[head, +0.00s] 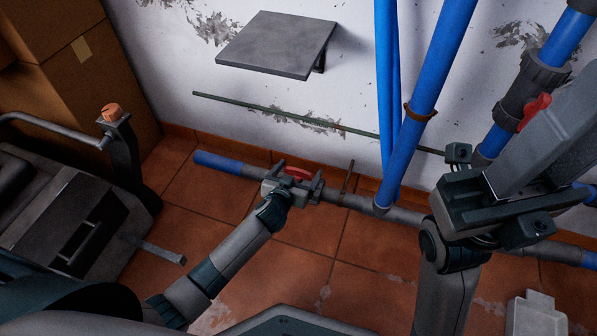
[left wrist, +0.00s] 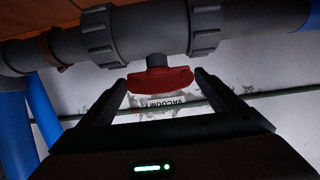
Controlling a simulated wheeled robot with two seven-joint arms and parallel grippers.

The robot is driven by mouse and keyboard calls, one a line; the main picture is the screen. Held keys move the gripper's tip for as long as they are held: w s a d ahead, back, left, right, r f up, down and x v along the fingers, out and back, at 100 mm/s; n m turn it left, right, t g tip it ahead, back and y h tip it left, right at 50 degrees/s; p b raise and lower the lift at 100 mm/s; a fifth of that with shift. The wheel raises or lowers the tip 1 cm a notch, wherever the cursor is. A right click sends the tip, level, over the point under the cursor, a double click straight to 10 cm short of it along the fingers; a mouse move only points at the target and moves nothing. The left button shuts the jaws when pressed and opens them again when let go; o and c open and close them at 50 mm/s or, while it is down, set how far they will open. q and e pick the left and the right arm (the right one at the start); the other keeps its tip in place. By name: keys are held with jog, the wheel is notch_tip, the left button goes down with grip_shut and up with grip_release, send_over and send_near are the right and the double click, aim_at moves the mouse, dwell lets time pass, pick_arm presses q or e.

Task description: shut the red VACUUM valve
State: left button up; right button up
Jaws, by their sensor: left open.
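The red valve handle (head: 298,173) sits on the low pipe along the wall. It also shows in the left wrist view (left wrist: 160,80), on a short stem off the grey valve body (left wrist: 150,32), lying roughly along the pipe. The label VACUUM (left wrist: 166,103) shows on the wall behind it. My left gripper (head: 293,181) is open at the valve, and in the left wrist view its two fingers (left wrist: 160,90) stand on either side of the handle's ends. Contact cannot be told. My right gripper (head: 500,200) is at the right, and its fingertips are not clear.
A second red handle (head: 535,110) is on the upper right pipe. Blue upright pipes (head: 425,85) stand right of the valve. A grey shelf (head: 277,43) is above. A dark machine with a handle (head: 60,215) and cardboard boxes (head: 50,60) are at the left.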

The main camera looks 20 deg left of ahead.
pick_arm(q)
jog(key=c, duration=1)
jog(key=shift+c, duration=0.2)
